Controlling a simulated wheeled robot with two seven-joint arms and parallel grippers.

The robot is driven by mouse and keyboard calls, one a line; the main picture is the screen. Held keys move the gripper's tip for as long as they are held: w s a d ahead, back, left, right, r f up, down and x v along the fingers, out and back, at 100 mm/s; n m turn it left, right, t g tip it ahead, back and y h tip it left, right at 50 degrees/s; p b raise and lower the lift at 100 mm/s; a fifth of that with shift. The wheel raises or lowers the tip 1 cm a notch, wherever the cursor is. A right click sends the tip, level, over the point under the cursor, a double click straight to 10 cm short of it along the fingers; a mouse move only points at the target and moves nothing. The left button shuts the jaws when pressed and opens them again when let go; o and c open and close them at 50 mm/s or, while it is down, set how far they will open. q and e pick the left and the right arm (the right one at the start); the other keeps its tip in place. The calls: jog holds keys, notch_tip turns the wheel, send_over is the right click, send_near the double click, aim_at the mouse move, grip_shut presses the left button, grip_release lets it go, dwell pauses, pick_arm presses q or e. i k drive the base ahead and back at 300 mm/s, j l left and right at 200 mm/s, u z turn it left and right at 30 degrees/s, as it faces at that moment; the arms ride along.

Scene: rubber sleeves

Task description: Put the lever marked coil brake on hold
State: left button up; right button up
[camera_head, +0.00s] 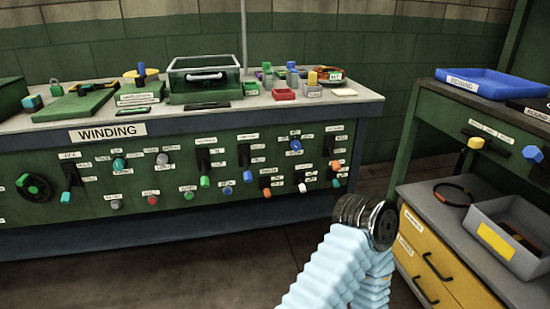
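The green winding panel (225,180) carries several levers on black plates. One of my arms, seemingly the right, rises from the bottom in a pale blue sleeve and ends in a dark round wrist. Its fingers cannot be made out. It is apart from the panel. My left gripper is out of view.
The sign WINDING (107,132) is on the panel. A handwheel (33,187) and several knobs share its face. Assorted items stand on the bench top (362,98). A green cabinet (407,183) with a blue tray (494,83) and grey bin (479,215) stands at right. Floor between is clear.

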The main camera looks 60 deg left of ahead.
aim_at(335, 164)
jog(key=u, duration=1.55)
